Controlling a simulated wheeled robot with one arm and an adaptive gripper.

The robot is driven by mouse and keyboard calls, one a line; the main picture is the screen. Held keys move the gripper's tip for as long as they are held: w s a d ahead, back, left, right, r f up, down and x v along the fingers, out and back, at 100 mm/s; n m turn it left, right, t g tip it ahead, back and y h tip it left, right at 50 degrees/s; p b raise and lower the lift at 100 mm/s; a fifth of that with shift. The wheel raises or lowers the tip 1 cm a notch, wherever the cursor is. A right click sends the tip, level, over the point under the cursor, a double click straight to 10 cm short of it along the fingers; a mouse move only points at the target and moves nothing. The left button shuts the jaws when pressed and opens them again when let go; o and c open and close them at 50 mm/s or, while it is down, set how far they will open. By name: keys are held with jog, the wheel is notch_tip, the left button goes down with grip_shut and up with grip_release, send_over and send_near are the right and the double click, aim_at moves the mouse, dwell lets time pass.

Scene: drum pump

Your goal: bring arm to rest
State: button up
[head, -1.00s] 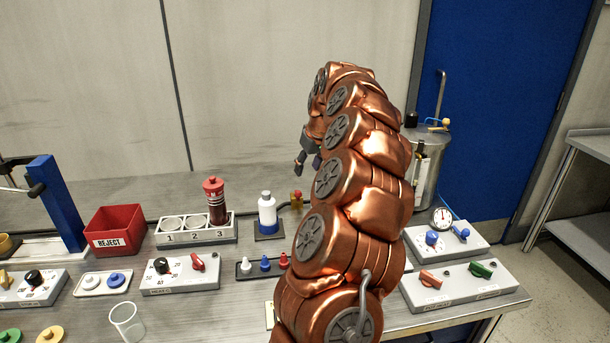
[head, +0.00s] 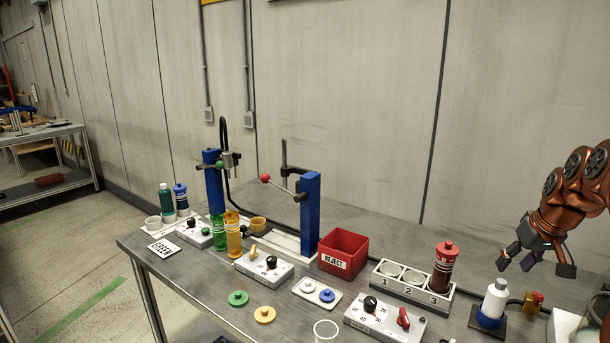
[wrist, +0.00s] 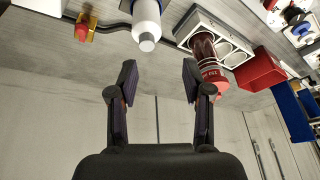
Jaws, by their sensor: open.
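My copper-coloured arm reaches in from the right edge of the head view. My gripper (head: 537,262) hangs at its end, open and empty, above the back right part of the bench. In the wrist view my gripper (wrist: 157,85) has its two dark fingers apart with nothing between them. A white bottle with a blue base (head: 493,304) stands on a dark pad in front of and below the gripper; it also shows beyond the fingertips in the wrist view (wrist: 146,22). A dark red bottle (head: 443,268) stands in slot 3 of the numbered rack (head: 388,287).
A red REJECT bin (head: 343,252) stands left of the rack. Two blue column stands (head: 310,213) rise further left, near green and orange bottles (head: 233,234). Control boxes (head: 385,318), coloured discs and a clear cup (head: 325,332) occupy the front. A small red-topped yellow part (head: 533,302) sits at right.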

jog(key=s+a+n+g+y, duration=0.1)
jog(key=s+a, duration=0.3)
jog(key=a, duration=0.8)
jog(key=s+a+n+g, duration=0.15)
jog(key=s+a, duration=0.25)
jog(key=a, duration=0.7)
jog(key=s+a+f+g, duration=0.1)
jog(key=s+a+f, duration=0.3)
jog(key=s, duration=0.7)
jog(key=s+a+f+g+h+p, duration=0.1)
jog(key=s+a+f, duration=0.3)
jog(key=s, duration=0.8)
jog(key=shift+s+a+f+m+g+p, duration=0.3)
jog(key=shift+a+m+g, duration=0.15)
jog(key=shift+a+g, duration=0.4)
jog(key=shift+a, duration=0.1)
